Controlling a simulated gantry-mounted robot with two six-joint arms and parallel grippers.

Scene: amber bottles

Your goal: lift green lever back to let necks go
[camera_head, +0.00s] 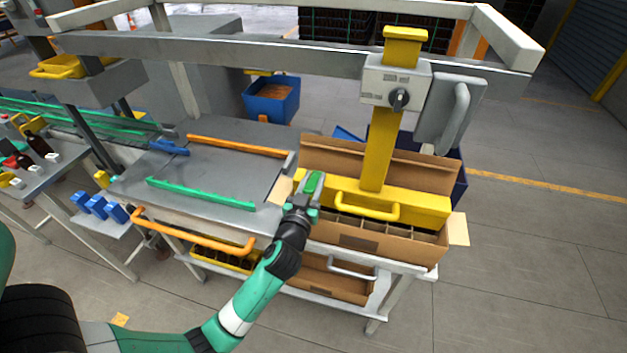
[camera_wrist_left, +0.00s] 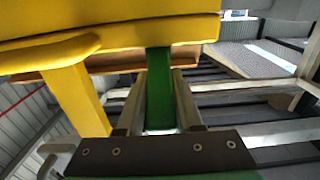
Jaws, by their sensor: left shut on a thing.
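The green lever (camera_head: 313,182) stands at the left end of the yellow lifting head (camera_head: 425,203), which sits low over an open cardboard box with dividers (camera_head: 385,245). My left gripper (camera_head: 306,196) reaches it from the front and is shut on it. In the left wrist view, the green lever (camera_wrist_left: 159,88) runs up between the two fingers (camera_wrist_left: 159,104) to the yellow body (camera_wrist_left: 110,22). The bottle necks are hidden under the head and in the box. My right gripper is not in view.
A yellow handle (camera_head: 367,210) sticks out at the head's front. A grey control box with a knob (camera_head: 395,82) is on the yellow post. Left of the box, a grey table (camera_head: 215,170) carries green and orange rails.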

